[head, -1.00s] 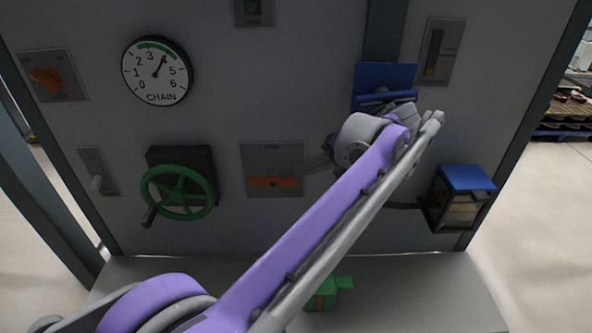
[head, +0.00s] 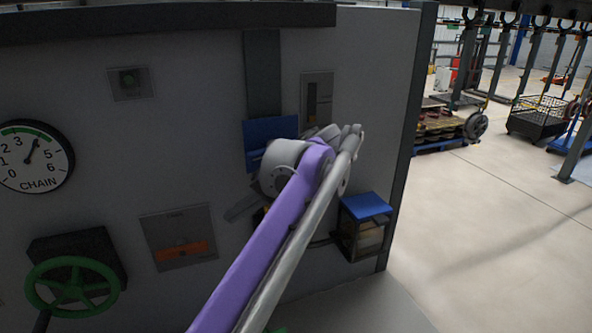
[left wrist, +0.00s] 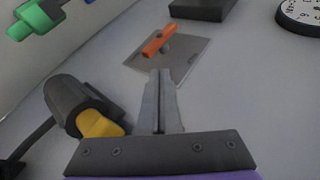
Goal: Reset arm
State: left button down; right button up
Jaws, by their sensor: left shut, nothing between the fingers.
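My left arm (head: 270,235) rises from the bottom of the head view, in front of the grey panel. Its gripper (head: 236,210) shows small and dark there, between the orange-handled plate (head: 180,240) and the blue bracket (head: 270,135), partly hidden by the arm. In the left wrist view the two grey fingers (left wrist: 160,85) are together with nothing between them. They point toward the plate with the orange handle (left wrist: 158,42); contact cannot be told. My right gripper is in neither view.
A green handwheel (head: 72,285) and a chain gauge (head: 35,155) are on the panel's left. A blue-topped box (head: 365,215) sticks out at right. A dark cylinder with a yellow end (left wrist: 85,110) is beside my fingers. Open floor (head: 500,200) lies right of the panel.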

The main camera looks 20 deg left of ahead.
pick_arm(q)
jog(key=s+d+f+m+t+h, duration=0.1)
jog(key=s+f, duration=0.4)
jog(key=f, duration=0.5)
jog(key=s+d+f+m+t+h, duration=0.1)
jog(key=s+d+f+t+h, duration=0.2)
jog(key=f, duration=0.7)
jog(key=s+d+f+m+t+h, duration=0.1)
jog(key=s+d+f+t+h, duration=0.2)
jog(key=s+f+h, duration=0.3)
jog(key=s+f, duration=0.3)
jog(key=f, duration=0.1)
jog(key=shift+s, duration=0.15)
